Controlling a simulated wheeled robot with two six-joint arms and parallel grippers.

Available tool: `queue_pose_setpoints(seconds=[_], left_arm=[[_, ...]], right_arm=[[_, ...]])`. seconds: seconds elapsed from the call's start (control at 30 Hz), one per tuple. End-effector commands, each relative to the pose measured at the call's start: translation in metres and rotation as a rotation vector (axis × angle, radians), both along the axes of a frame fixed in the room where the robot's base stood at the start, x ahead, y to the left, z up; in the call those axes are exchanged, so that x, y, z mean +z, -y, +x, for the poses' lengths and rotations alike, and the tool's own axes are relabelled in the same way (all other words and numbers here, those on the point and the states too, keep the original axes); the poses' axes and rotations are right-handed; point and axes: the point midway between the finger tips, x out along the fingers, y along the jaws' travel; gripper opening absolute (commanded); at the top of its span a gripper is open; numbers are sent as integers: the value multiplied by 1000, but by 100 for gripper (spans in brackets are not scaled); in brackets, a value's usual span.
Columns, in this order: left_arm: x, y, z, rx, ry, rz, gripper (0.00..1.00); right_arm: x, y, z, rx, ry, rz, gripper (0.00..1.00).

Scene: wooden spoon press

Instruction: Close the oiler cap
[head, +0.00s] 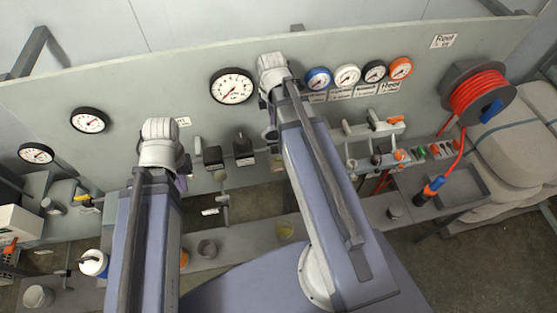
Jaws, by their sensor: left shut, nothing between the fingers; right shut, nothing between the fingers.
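I cannot pick out the oiler or its cap with certainty. A small white round container with a blue part (93,263) stands at the lower left. Two small dark fittings, one left (213,157) and one right (243,148), sit on the panel between my arms, with a grey tap-like piece (222,185) below. My two arms reach up from the bottom over the panel. Their fingers do not show; the arms hide what lies beneath them.
The grey panel (150,85) carries several gauges, including a large one (232,86). A red hose reel (478,97) hangs at the right. A rack with valves (372,150) is right of my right arm.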

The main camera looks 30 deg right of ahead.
Motion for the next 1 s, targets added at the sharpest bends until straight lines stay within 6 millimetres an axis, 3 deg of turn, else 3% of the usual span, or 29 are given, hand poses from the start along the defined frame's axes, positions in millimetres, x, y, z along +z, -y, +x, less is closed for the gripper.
queue_pose_setpoints(seconds=[0.1,0.33,1.0], left_arm=[[-3,0,0,0,0,0,0],[2,0,0,4,2,-1,0],[53,0,0,-1,-1,0,0]], right_arm=[[-3,-4,-11,1,-14,7,0],[2,-3,-10,1,-11,5,0],[53,-3,-9,0,-9,3,0]])
